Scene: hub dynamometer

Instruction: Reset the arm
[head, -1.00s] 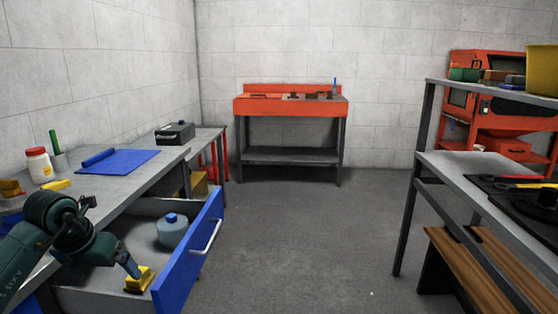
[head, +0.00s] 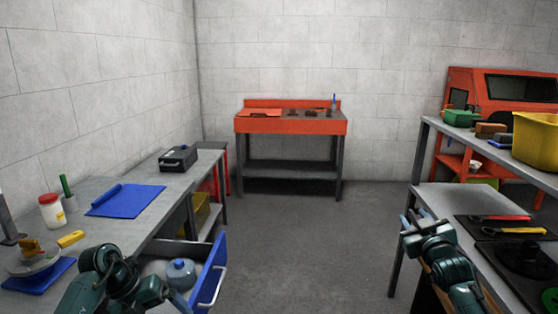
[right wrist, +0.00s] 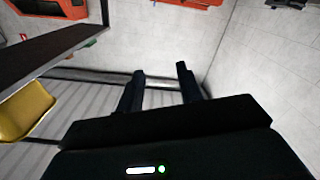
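My right gripper (head: 415,222) is open and empty, with its two fingers apart beside the left edge of the right-hand bench (head: 455,196). Its open fingers also show in the right wrist view (right wrist: 160,85), with nothing between them. My left arm reaches in low at the left. My left gripper (head: 178,300) is at the open blue drawer (head: 208,280), near the bottom edge of the head view. Its fingertips are too small and cut off to tell open from shut. A grey jug with a blue cap (head: 181,273) stands in the drawer.
The left bench holds a blue mat (head: 125,200), a white jar (head: 51,210), a black case (head: 178,159) and a yellow-handled tool (head: 70,238). A yellow bin (head: 537,142) stands on the right shelf. An orange workbench (head: 290,122) is at the back. The middle floor is clear.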

